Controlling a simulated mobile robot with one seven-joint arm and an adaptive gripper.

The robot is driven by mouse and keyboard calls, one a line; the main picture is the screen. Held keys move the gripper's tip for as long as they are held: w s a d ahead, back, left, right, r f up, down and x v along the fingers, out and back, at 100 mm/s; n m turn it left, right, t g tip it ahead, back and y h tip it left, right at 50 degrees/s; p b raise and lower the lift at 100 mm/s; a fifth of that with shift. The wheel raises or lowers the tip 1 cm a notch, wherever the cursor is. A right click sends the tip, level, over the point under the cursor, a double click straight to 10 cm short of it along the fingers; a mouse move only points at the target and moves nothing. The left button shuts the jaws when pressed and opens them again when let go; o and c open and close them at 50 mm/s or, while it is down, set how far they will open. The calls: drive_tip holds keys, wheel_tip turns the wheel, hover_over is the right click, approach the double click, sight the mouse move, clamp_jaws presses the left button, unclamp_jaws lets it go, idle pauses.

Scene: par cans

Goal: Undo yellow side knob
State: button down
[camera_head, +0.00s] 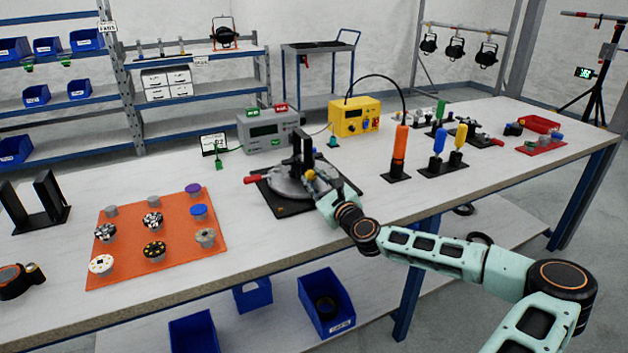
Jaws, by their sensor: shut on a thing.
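The yellow side knob (310,174) shows as a small yellow spot at the right side of a round grey fixture (285,180). The fixture sits on a black base plate (290,209), with a black upright post and a red-ended handle (256,179) at its left. My gripper (316,184) reaches in from the right, at the fixture's right side, and is shut at the knob. The fingers are small and dark here, and they and my wrist hide part of the knob and of the fixture's right edge.
An orange mat (130,262) with several round pieces lies left. A grey box (270,131) and a yellow box (354,117) stand behind the fixture. An orange-handled tool (400,142) and blue and yellow drivers stand upright to the right. Bare tabletop lies in front of the fixture.

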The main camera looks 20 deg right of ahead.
drive_tip(key=c, duration=1.9)
unclamp_jaws()
drive_tip(key=shift+c, duration=0.2)
drive_tip(key=s, duration=1.2)
drive_tip(key=shift+d, duration=0.25)
